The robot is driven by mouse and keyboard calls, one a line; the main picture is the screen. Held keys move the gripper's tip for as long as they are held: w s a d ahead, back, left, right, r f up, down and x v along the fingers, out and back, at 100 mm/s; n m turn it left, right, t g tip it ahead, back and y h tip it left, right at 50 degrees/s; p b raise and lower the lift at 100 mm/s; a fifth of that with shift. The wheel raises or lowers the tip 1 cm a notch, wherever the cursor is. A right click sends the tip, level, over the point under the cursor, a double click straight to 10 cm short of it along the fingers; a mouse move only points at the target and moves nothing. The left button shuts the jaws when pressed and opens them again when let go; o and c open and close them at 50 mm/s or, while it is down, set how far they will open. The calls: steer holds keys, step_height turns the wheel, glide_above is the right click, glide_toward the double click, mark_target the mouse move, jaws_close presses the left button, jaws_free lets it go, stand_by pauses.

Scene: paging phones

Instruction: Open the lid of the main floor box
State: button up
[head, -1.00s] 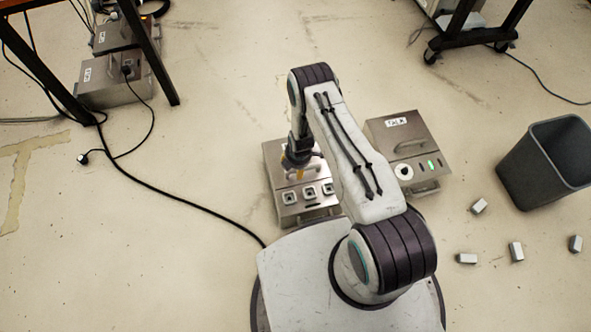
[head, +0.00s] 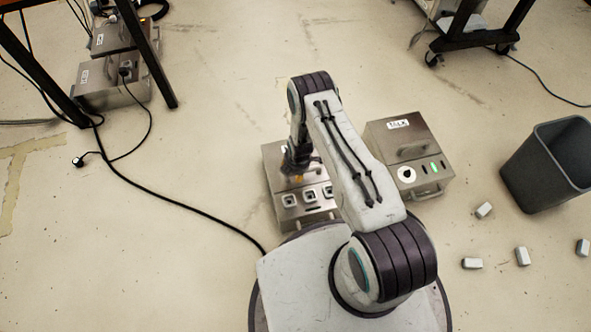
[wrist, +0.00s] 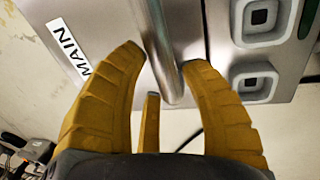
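The main floor box (head: 285,222) is a steel box left of my arm in the head view, its lid looking shut. The wrist view shows its MAIN label (wrist: 68,47) and the lid's metal handle (wrist: 168,60). My gripper (wrist: 165,58) has its yellow fingers spread, with the handle between the outer two fingertips. I see gaps beside the bar lower down; contact at the tips is unclear. In the head view my gripper is over the box, largely hidden by my wrist.
A second steel box, labelled TALK (head: 398,125), stands right of my arm. Farther right are a grey bin (head: 545,170) and several small blocks (head: 484,209). A black cable (head: 180,203) runs along the floor at left, near more boxes (head: 110,85) under a table.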

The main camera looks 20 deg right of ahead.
jaws_close()
steer(key=shift+w+r, duration=0.3)
